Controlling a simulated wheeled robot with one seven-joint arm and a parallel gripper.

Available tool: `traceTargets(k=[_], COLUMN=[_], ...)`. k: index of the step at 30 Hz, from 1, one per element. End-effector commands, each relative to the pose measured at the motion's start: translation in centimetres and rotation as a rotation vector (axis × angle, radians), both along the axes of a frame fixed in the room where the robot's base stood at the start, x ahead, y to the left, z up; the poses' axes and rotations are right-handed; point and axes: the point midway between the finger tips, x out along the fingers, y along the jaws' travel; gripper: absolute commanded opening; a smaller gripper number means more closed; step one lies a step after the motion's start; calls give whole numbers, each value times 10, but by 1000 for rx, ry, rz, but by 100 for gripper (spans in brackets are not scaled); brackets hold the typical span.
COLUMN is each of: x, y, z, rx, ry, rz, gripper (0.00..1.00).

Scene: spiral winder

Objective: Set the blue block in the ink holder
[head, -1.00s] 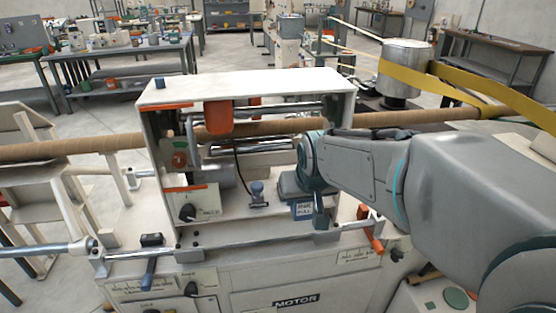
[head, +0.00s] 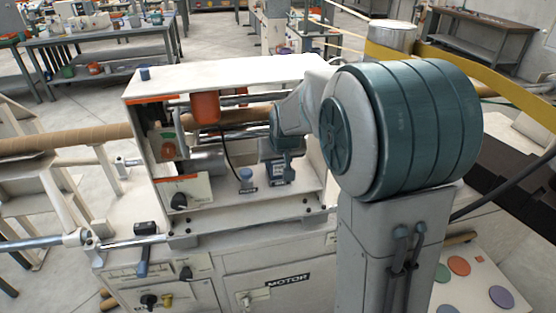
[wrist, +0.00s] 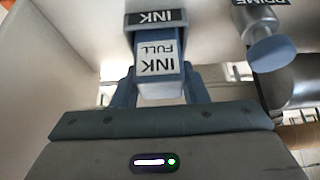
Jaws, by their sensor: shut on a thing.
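The blue block (wrist: 160,88) has a white "INK FULL" label and sits between my two gripper fingers in the wrist view. My gripper (wrist: 158,95) is shut on it. The ink holder (wrist: 155,19), with its dark "INK" plate, is right at the far end of the block. The two overlap in this view, and I cannot tell how deep the block is in the holder. In the head view my gripper (head: 283,148) is inside the machine's open bay, at its right side. A white-labelled blue piece (head: 278,172) shows just below it; the holder is not clear there.
A blue-capped prime knob (wrist: 272,50) is close beside the holder, and shows in the head view (head: 246,177). The white machine housing (head: 225,78) roofs the bay. A brown tube (head: 65,138) and metal rods run across. My arm covers the right side.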

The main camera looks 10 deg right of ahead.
Motion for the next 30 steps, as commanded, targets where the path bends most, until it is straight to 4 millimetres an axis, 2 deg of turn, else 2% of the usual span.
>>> traceTargets(k=[13, 14, 15, 16, 25, 30], x=[0, 0, 0, 0, 0, -5], y=[0, 0, 0, 0, 0, 0], z=[-9, -8, -8, -8, -6, 5], rx=[0, 0, 0, 0, 0, 1], ry=[-3, -2, -2, -2, -2, -4], rz=[0, 0, 0, 0, 0, 0], gripper=[15, 45, 56, 62, 62, 62])
